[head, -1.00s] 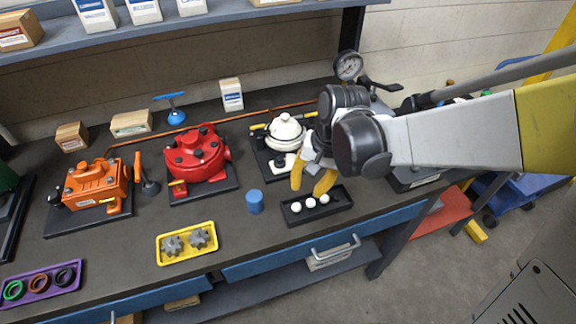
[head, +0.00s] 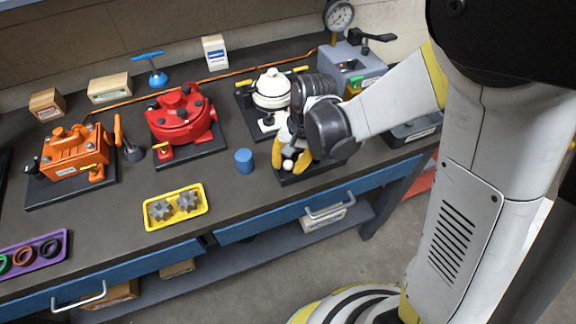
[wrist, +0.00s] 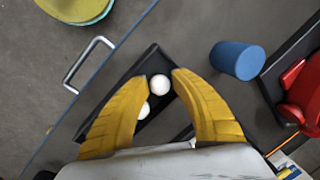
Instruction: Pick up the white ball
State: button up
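The white balls sit in a small black tray (head: 325,167) near the table's front edge. One white ball (head: 288,165) shows between my gripper's yellow fingers in the head view. In the wrist view this ball (wrist: 160,85) lies between the fingertips, with a gap on both sides. A second white ball (wrist: 143,111) is partly hidden by the left finger, and a sliver of white shows near the palm. My gripper (head: 290,171) is open and points down at the tray. Its fingers also show in the wrist view (wrist: 161,77). I cannot tell fingertip height exactly.
A blue cylinder (head: 244,161) stands left of the tray. A yellow tray (head: 175,206) with gears lies further left. The white motor (head: 271,90) stands close behind my gripper, and the red motor (head: 180,118) is behind the cylinder. A blue drawer front (head: 270,218) runs below.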

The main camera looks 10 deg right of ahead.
jog(key=shift+r, duration=0.1)
jog(key=c, duration=0.6)
